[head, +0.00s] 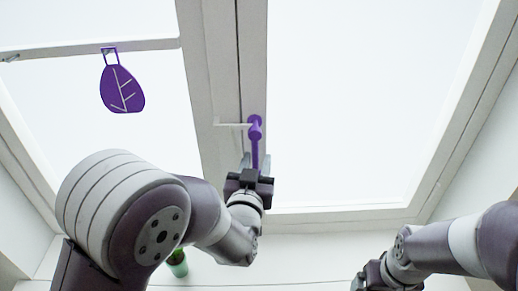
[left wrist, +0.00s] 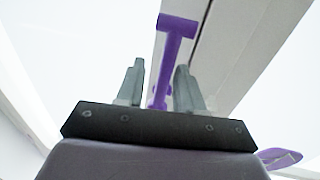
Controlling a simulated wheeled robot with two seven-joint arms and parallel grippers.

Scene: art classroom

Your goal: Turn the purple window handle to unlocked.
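The purple window handle (head: 254,132) is mounted on the white upright frame post between the panes. Its lever points down in the head view. My left gripper (head: 256,162) is below the handle's pivot, at the lower end of the lever. In the left wrist view the purple handle (left wrist: 173,50) runs up from between the two grey fingers of my left gripper (left wrist: 160,78). The fingers stand apart, with a gap showing on each side of the lever. My right gripper (head: 371,277) is low in the head view, away from the window, and its fingers are not clear.
A purple leaf ornament (head: 122,90) hangs from the crossbar at the left. A small green object (head: 178,263) sits low behind my left arm, partly hidden. The white window frame (head: 340,215) borders a large pane on the right, clear of objects.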

